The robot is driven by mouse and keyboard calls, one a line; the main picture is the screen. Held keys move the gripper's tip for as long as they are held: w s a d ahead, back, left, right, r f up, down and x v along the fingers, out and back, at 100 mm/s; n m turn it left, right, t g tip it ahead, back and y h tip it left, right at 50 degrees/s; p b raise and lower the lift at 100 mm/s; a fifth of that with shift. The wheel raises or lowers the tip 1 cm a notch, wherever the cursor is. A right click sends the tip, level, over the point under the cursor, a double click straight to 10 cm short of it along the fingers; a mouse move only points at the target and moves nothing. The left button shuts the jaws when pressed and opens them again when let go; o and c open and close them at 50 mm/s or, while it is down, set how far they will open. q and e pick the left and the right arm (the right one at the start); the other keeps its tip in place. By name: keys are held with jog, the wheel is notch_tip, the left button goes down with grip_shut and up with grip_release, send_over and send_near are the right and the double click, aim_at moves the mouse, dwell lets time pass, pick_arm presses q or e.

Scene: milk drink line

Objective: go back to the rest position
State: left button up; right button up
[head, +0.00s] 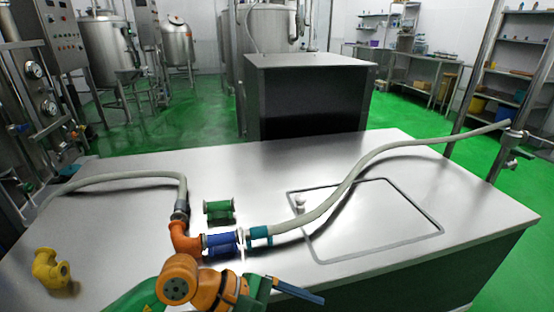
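My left arm comes in at the bottom, and its gripper (298,291) is low in the head view, in front of the joined pipe parts. One dark finger shows side-on, pointing right; nothing is seen in it, and its opening cannot be made out. An orange elbow (184,240) joins the end of the left grey hose (125,178). A blue pipe piece (222,244) sits against the elbow's right side. A teal end piece (260,236) of the right grey hose (340,192) lies to its right, with a thin white part between. My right gripper is not in view.
A green spool-shaped piece (219,211) stands behind the blue piece. A yellow elbow (50,269) lies at the left of the steel table (130,240). A square outlined panel (385,215) with a small knob is at right. A dark cabinet (308,98) stands beyond the table.

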pick_arm(q)
notch_tip(320, 180, up, 15)
jog(key=w+d+n+t+h, duration=0.2)
jog(key=n+t+h, duration=0.5)
jog(key=n+h, duration=0.5)
jog(key=w+a+r+n+t+y, duration=0.1)
jog(key=w+a+n+t+y, duration=0.25)
jog(key=n+t, duration=0.4)
jog(key=w+a+n+t+y, duration=0.2)
jog(key=a+n+t+y, duration=0.25)
jog(key=n, duration=0.55)
jog(key=w+a+f+n+y, duration=0.4)
jog(key=a+f+n+y, duration=0.9)
jog(key=n, duration=0.5)
jog(key=s+a+f+n+g+y+p, duration=0.1)
jog(key=s+f+n+g+p, duration=0.2)
jog(key=s+f+n+g, duration=0.75)
jog(key=s+a+f+g+y+p, duration=0.1)
jog(key=s+f+g+p, duration=0.4)
jog(key=s+f, duration=1.2)
jog(key=s+a+f+g+p, duration=0.2)
jog(key=s+f+p, duration=0.1)
jog(key=s+f, duration=0.5)
jog(key=shift+f, duration=0.7)
